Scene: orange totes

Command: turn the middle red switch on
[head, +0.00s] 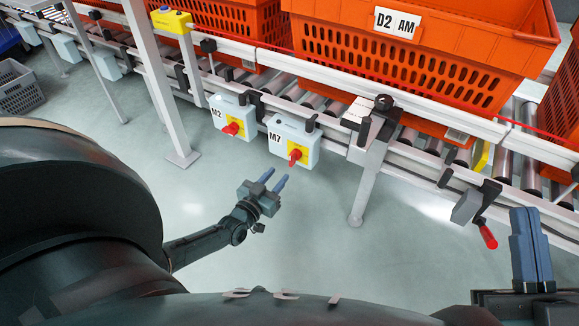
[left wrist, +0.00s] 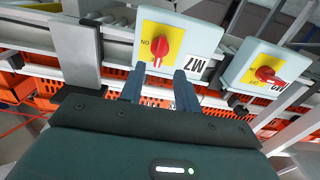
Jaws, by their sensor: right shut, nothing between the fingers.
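Two pale blue switch boxes hang on the conveyor's side rail in the head view. The box marked M7 (head: 306,139) has a yellow plate and a red switch (head: 295,157); the box marked M2 (head: 229,107) to its left has another red switch (head: 232,128). My left gripper (head: 277,175) is open and empty, below the M7 box. In the left wrist view its fingers (left wrist: 161,86) point at the M7 box, with the red switch (left wrist: 167,40) just beyond the gap, apparently untouched. The M2 switch (left wrist: 267,75) is at right. My right gripper (head: 532,250) is shut and empty at lower right.
A roller conveyor carries orange totes (head: 400,70). A grey support leg (head: 368,182) stands right of the M7 box, and a white post (head: 150,70) left of M2. A crank with a red handle (head: 488,236) juts out near my right gripper. The floor below the boxes is clear.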

